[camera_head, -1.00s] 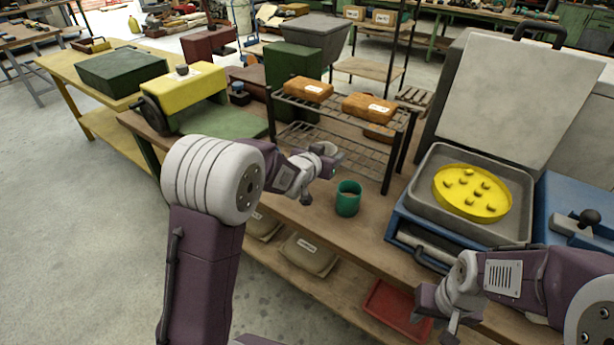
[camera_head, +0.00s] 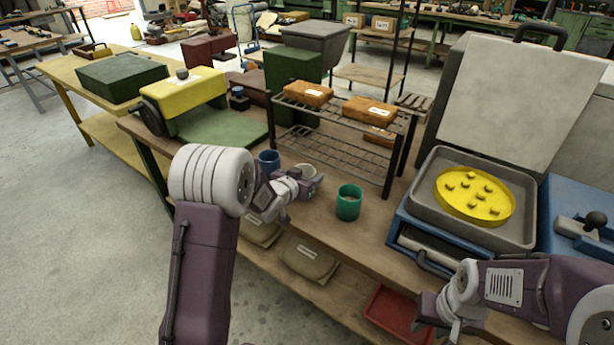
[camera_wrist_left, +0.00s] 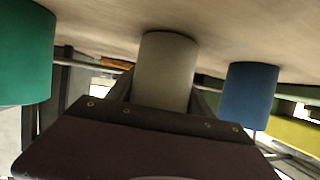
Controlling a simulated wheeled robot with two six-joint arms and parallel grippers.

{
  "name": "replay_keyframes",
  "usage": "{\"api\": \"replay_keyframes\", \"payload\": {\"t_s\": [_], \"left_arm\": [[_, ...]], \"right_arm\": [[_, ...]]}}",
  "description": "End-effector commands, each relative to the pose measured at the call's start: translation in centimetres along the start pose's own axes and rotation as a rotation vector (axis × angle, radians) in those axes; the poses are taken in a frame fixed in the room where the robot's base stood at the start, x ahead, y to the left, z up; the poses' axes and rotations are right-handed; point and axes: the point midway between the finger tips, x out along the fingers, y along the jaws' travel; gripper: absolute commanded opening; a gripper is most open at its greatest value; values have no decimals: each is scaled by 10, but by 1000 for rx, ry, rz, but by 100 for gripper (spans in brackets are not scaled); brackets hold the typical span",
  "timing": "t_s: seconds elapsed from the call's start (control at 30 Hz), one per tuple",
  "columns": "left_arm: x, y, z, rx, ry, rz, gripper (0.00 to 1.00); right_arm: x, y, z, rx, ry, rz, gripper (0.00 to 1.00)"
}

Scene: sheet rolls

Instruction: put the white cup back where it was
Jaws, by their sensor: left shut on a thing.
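The white cup (camera_head: 305,170) is upright over the wooden bench, between the blue cup (camera_head: 269,161) and the green cup (camera_head: 348,203). My left gripper (camera_head: 303,184) is shut on it and hides its lower part. In the left wrist view the white cup (camera_wrist_left: 165,72) sits between the fingers, close to the bench surface; I cannot tell whether it touches. The green cup (camera_wrist_left: 24,52) and the blue cup (camera_wrist_left: 248,93) stand apart on either side. My right gripper (camera_head: 440,318) is empty, its fingers apart, low by the bench's front edge.
A black wire rack (camera_head: 325,150) with orange boxes stands just behind the cups. A grey tray with a yellow disc (camera_head: 474,196) is to the right. A green plate (camera_head: 222,133) and a yellow machine lie to the left. A red tray (camera_head: 392,314) is on the lower shelf.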

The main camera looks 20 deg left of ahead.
Motion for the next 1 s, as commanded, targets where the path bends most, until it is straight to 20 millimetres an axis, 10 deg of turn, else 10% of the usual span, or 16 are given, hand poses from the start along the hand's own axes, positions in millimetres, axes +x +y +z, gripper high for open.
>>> {"api": "replay_keyframes", "payload": {"t_s": [0.07, 0.1, 0.17, 0.57, 1.0], "left_arm": [[2, 0, 4, 0, 0, 0, 17], [1, 0, 2, 0, 0, 0, 71], [1, 0, 2, 0, 0, 0, 81], [-7, 0, -2, 0, 0, -1, 81], [-100, -1, -3, 0, 1, -2, 81]], "right_arm": [[4, 0, 0, 0, 0, 0, 36], [2, 0, 0, 0, 0, 0, 36], [2, 0, 0, 0, 0, 0, 36], [-2, 0, 0, 0, 0, 0, 36], [-13, 0, -1, 0, 0, 0, 36]]}}
